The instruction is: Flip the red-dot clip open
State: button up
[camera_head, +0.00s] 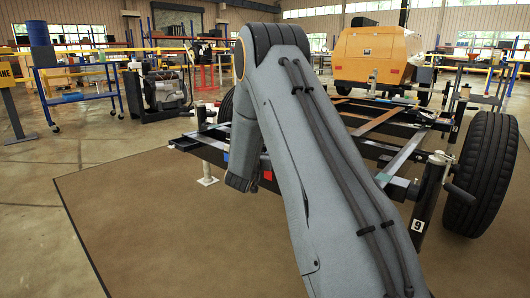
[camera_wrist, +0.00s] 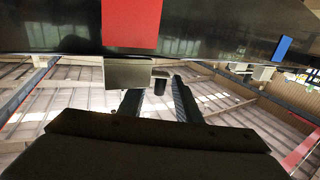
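A red square mark (camera_wrist: 131,22) sits on a dark beam (camera_wrist: 210,28) in the wrist view; a red patch also shows beside my wrist in the head view (camera_head: 267,175). Next to the red mark is a clip with a flat metallic plate (camera_wrist: 130,73) and a short dark, round-ended part (camera_wrist: 161,83). My gripper (camera_wrist: 155,90) is open, with its two dark fingers apart. In the wrist view the dark part appears between the fingertips; I cannot tell whether they touch it. In the head view my arm hides the clip and the fingers.
A blue mark (camera_wrist: 282,48) is farther right along the beam. The black trailer frame (camera_head: 400,150) has a wheel (camera_head: 485,175) at right and a yellow unit (camera_head: 372,57) behind. A generator (camera_head: 163,92) and blue cart (camera_head: 80,95) stand left. The brown mat (camera_head: 150,220) is clear at left.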

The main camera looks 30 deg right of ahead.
grip_shut()
jog(key=m+g+h+p, duration=0.1)
jog(key=m+g+p, duration=0.1)
jog(key=shift+w+d+r+h+p, duration=0.15)
jog(key=shift+w+d+h+p, duration=0.15)
jog(key=shift+d+h+p, duration=0.1)
jog(key=shift+d+m+g+h+p, duration=0.3)
jog(key=shift+m+g+h, duration=0.3)
jog(key=shift+g, duration=0.5)
grip_release()
jog(key=p+v, duration=0.3)
jog(key=v, duration=0.4)
jog(key=shift+s+a, duration=0.15)
jog(key=shift+a, duration=0.15)
